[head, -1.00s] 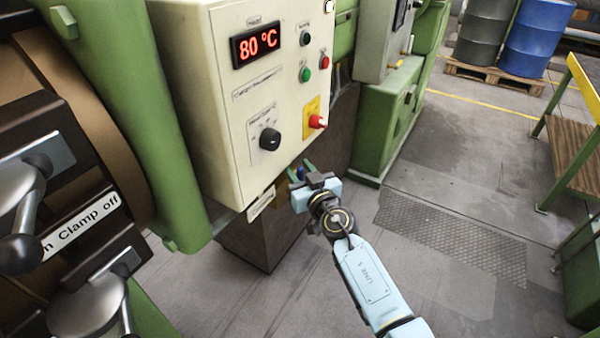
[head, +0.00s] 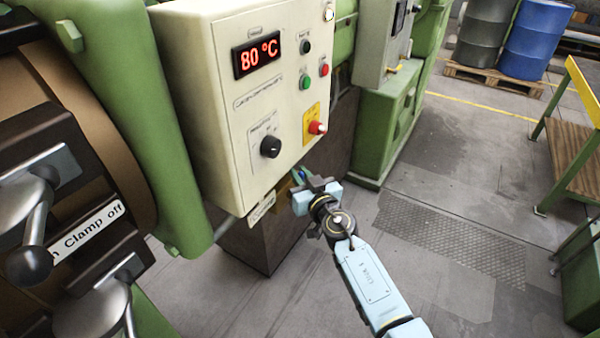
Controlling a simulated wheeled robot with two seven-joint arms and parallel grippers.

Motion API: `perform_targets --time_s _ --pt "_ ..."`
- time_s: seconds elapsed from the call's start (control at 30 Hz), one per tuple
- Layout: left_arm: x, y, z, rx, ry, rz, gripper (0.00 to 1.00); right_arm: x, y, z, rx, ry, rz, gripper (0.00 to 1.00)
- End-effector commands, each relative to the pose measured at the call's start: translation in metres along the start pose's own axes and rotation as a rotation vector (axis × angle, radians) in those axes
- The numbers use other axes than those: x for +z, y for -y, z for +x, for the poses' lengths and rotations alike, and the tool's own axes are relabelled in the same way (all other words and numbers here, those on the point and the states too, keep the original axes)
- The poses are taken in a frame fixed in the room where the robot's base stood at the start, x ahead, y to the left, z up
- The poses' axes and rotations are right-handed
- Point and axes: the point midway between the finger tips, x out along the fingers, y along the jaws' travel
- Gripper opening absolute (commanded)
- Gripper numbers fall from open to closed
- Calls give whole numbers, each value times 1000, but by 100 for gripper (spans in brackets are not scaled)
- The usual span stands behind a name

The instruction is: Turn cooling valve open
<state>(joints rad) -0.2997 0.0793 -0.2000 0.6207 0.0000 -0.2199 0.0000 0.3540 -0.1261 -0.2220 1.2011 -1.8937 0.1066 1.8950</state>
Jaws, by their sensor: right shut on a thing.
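The cooling valve (head: 300,176) sits under the lower right edge of the beige control box. Only a small blue and green part of it shows; the rest is hidden by the box and my gripper. My right gripper (head: 307,183) reaches up to it from below right and is shut on it. My left gripper is not in view.
A black knob (head: 270,146), a red button on a yellow plate (head: 317,128) and small buttons are on the box face above my gripper. Clamp levers (head: 35,215) stand at the left. The floor (head: 440,160) to the right is open.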

Motion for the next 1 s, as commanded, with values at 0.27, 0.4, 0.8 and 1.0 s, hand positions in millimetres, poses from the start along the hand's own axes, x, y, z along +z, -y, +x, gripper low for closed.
perform_targets --time_s 0.27,0.4,0.8,1.0 --pt "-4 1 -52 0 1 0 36 -6 -10 6 2 95 137 0" --pt "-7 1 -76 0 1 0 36 -5 -16 11 1 153 222 0" --pt "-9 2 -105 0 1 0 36 7 -29 19 3 266 395 0" --pt "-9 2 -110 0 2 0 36 9 -32 21 2 296 440 0"
